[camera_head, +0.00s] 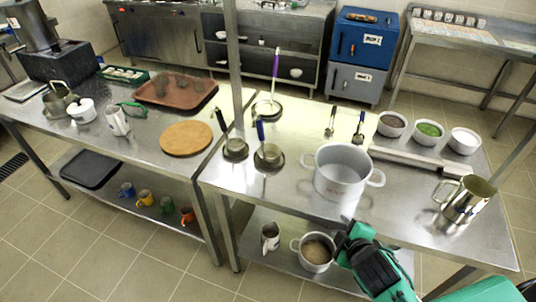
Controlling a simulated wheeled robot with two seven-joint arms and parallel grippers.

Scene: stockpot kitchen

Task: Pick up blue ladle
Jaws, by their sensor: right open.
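The blue ladle has a dark blue handle (260,130) standing up from a round metal bowl (269,157). It sits on the steel table, left of the big stockpot (342,172). My right gripper (344,240) comes in from the lower right on a green arm. It is open and empty at the table's front edge, in front of the stockpot and well to the right of the ladle. My left gripper is not in view.
A black-handled ladle (235,149) stands just left of the blue one, and a purple-handled ladle (275,66) stands behind. White bowls (429,132) and a steel pitcher (469,199) are at right.

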